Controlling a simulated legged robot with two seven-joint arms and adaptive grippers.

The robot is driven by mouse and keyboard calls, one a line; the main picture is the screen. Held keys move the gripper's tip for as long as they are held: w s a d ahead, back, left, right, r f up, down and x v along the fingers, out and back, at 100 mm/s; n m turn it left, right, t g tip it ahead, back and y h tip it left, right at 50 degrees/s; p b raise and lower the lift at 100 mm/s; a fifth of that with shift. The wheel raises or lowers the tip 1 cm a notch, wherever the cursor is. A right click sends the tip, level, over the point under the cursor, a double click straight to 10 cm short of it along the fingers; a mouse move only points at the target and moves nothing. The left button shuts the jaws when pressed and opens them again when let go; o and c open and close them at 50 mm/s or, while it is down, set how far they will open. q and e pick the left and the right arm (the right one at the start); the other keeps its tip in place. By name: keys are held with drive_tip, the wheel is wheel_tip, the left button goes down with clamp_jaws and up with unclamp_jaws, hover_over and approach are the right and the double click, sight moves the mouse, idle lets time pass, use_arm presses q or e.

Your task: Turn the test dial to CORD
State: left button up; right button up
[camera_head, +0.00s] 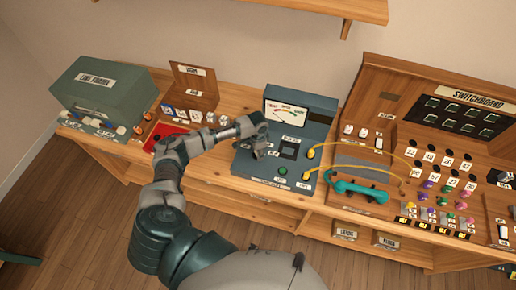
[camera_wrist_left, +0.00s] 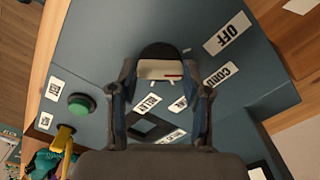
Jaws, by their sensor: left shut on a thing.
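The test set is a blue-grey console (camera_head: 300,110) with a meter and sloped panel, standing mid-bench. My left gripper (camera_head: 261,146) is over the left side of its panel and covers the test dial in the head view. In the left wrist view, the left gripper (camera_wrist_left: 161,80) is shut on the dial (camera_wrist_left: 160,70), of which a dark rounded part and a pale band show between the fingers. The CORD label (camera_wrist_left: 222,74) and OFF label (camera_wrist_left: 228,34) lie to the right of the dial; other labels sit below. Which label the dial points to, I cannot tell.
A green button (camera_wrist_left: 80,104) is on the console. Yellow cords run from the console to the wooden switchboard (camera_head: 430,130) at right. A teal handset (camera_head: 358,190) lies between them. A green box (camera_head: 103,95) and red tray (camera_head: 165,136) are at left.

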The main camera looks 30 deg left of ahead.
use_arm(q)
drive_tip(key=shift+s+f+m+p, duration=0.15)
drive_tip(key=shift+m+p, duration=0.5)
drive_tip(key=shift+m, duration=0.75)
drive_tip(key=o, duration=1.2)
drive_tip(key=shift+a, duration=0.1)
drive_tip(key=shift+c, duration=0.2)
